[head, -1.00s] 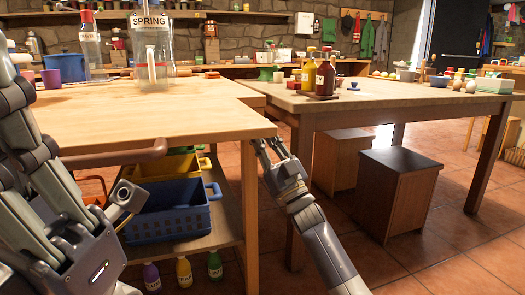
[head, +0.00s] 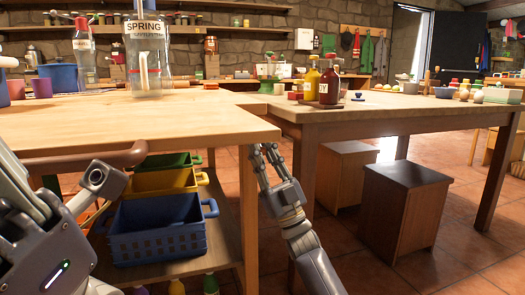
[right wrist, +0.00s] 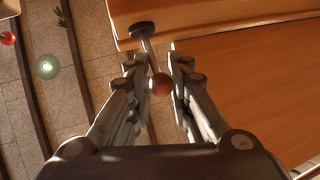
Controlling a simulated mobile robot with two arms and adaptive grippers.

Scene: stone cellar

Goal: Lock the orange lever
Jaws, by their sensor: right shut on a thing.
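The lever shows in the right wrist view as a thin metal rod with an orange-brown ball knob (right wrist: 161,86), coming from a dark round mount (right wrist: 142,29) on a wooden edge. My right gripper (right wrist: 159,66) has its fingers on both sides of the lever and is shut on it. In the head view my right gripper (head: 265,150) is beside the near table's right front leg, just below the tabletop; the lever cannot be made out there. My left arm is large at the lower left of the head view; its fingertips are not clear.
The near wooden table (head: 130,125) has a rail (head: 85,161) along its front and a shelf below with a blue crate (head: 160,240) and a yellow crate (head: 160,182). A second table (head: 400,112) adjoins at right, with a wooden stool (head: 402,210) by it.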

